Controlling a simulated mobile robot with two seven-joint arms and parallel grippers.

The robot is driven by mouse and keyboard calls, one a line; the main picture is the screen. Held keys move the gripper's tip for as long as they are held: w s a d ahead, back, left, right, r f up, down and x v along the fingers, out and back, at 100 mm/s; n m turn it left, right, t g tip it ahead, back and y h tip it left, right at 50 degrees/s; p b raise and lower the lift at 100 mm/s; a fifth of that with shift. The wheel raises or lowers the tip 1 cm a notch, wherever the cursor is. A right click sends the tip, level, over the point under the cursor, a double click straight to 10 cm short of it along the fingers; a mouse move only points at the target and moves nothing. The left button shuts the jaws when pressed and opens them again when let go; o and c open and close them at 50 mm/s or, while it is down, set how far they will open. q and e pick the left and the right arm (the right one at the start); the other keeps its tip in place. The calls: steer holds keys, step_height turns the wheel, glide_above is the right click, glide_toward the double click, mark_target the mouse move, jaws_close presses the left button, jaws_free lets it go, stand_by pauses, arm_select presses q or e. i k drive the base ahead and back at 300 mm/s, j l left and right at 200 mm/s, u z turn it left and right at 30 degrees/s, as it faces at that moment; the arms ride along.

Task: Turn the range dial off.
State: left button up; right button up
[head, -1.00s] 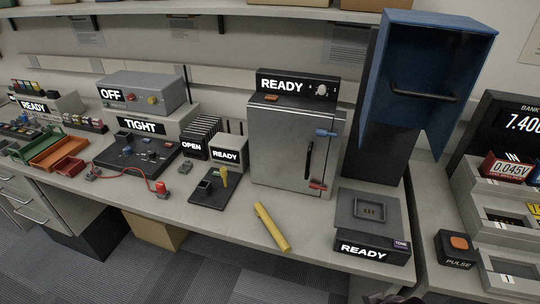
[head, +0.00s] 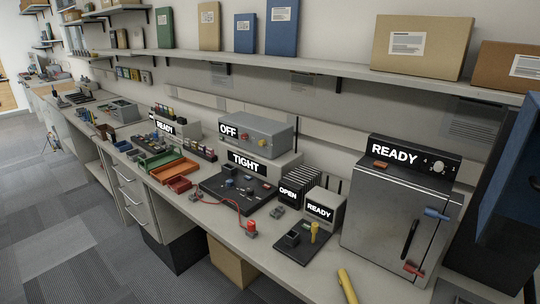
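I cannot tell for sure which control is the range dial. A small round pale knob (head: 438,166) sits on the black panel marked READY on top of the steel cabinet (head: 385,222) at the right. Its pointer setting is too small to read. A grey box marked OFF (head: 258,132) stands left of it, with a red and a yellow knob on its front. Neither gripper shows in the head view.
A bench runs from far left to right. A black panel (head: 238,186) under a TIGHT sign, a red lead, coloured trays (head: 172,172) and a yellow cylinder (head: 347,287) lie on it. A blue open box (head: 515,190) stands far right. The shelf above holds binders and boxes.

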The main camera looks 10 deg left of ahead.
mark_target(250, 191)
steer(key=i+j, duration=0.15)
steer(key=j, duration=0.2)
steer(key=i+j, duration=0.15)
steer(key=j, duration=0.2)
steer(key=i+j, duration=0.15)
steer(key=j, duration=0.2)
steer(key=i+j, duration=0.15)
steer(key=j, duration=0.2)
steer(key=i+j, duration=0.15)
steer(key=j, duration=0.2)
steer(key=i+j, duration=0.2)
steer(key=j, duration=0.15)
steer(key=i+j, duration=0.15)
steer(key=j, duration=0.2)
steer(key=l+z, duration=0.05)
